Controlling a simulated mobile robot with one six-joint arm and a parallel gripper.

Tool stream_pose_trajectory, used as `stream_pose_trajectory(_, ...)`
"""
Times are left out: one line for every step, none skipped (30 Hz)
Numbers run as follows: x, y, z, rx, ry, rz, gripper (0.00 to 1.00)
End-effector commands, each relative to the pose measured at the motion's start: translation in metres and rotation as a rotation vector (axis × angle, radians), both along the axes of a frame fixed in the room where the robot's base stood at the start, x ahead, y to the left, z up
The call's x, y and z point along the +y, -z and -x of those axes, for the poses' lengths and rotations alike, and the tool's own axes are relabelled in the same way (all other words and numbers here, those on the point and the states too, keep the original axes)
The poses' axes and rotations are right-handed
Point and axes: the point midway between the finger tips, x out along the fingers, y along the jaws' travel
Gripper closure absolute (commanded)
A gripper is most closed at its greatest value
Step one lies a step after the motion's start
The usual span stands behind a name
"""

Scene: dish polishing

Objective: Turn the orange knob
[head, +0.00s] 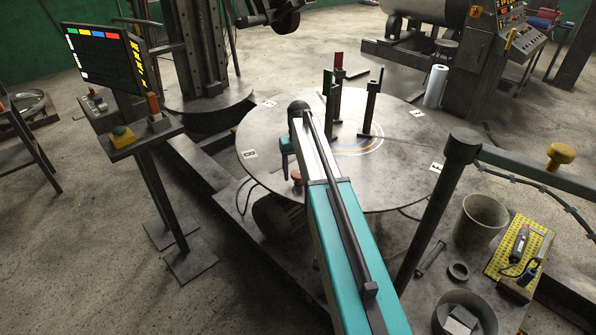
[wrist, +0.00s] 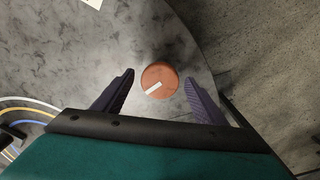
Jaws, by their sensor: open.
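The orange knob (wrist: 159,80) is round with a white pointer mark, and in the wrist view it lies between the two dark purple fingers of my gripper (wrist: 158,98). The fingers stand apart, one on each side of the knob, with a gap on both sides; how far above it they are is hard to tell. In the head view the knob (head: 297,175) is a small orange shape at the near left part of the round table, partly hidden by my arm. My gripper (head: 288,158) hangs there beside it, mostly hidden too.
The round grey table (head: 405,150) carries upright dark posts (head: 370,108) near its middle. A white roll (head: 435,86) stands at its far right. A screen on a stand (head: 105,58) is at left. A bucket (head: 481,218) and a yellow mat (head: 503,240) lie at right.

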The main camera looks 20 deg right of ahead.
Motion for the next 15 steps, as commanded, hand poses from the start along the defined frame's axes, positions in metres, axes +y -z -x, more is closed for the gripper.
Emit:
stream_pose_trajectory(0.0002,0.0000,-0.0001,0.000,0.000,0.000,0.35)
stream_pose_trajectory(0.0002,0.0000,-0.0001,0.000,0.000,0.000,0.35)
stream_pose_trajectory(0.0003,-0.0001,-0.0001,0.000,0.000,0.000,0.37)
stream_pose_trajectory(0.0003,-0.0001,-0.0001,0.000,0.000,0.000,0.42)
stream_pose_trajectory(0.0003,-0.0001,-0.0001,0.000,0.000,0.000,0.47)
stream_pose_trajectory(0.0004,-0.0001,-0.0001,0.000,-0.001,0.000,0.54)
stream_pose_trajectory(0.0004,-0.0002,-0.0001,0.000,-0.001,0.000,0.59)
stream_pose_trajectory(0.0004,-0.0002,-0.0001,0.000,-0.001,0.000,0.64)
stream_pose_trajectory(0.0005,-0.0002,-0.0001,0.000,-0.001,0.000,0.71)
stream_pose_trajectory(0.0005,-0.0002,-0.0001,0.000,-0.001,0.000,0.76)
stream_pose_trajectory(0.0051,-0.0002,0.0000,0.000,-0.003,0.000,0.76)
stream_pose_trajectory(0.0031,-0.0002,-0.0002,0.000,-0.002,0.000,0.76)
stream_pose_trajectory(0.0025,-0.0002,-0.0001,0.000,-0.002,0.000,0.76)
stream_pose_trajectory(0.0022,-0.0002,-0.0002,0.000,-0.003,-0.001,0.76)
stream_pose_trajectory(0.0019,-0.0002,-0.0002,0.000,-0.005,-0.001,0.76)
